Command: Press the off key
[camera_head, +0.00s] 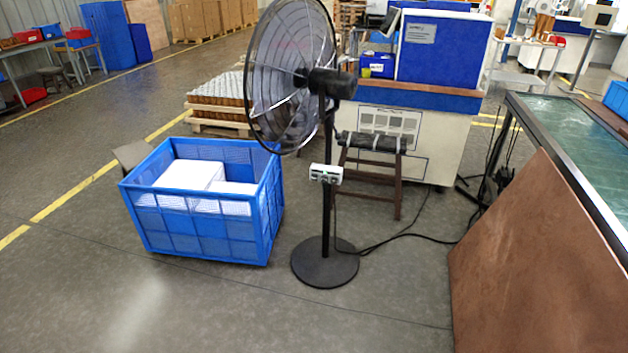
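A black pedestal fan (290,77) stands on the floor near the middle of the head view, on a round black base (325,264). A small white control box (326,173) is fixed to its pole below the fan head. Dark marks show on the front of the box, but they are too small to tell which one is the off key. The fan's cage faces left. Neither of my grippers is in the view.
A blue crate (196,248) with white boxes stands left of the fan. A dark stool (368,163) and a white-and-blue machine (440,50) stand behind it. A brown board (540,265) leans at the right. Cables (410,236) cross the floor. Floor in front is clear.

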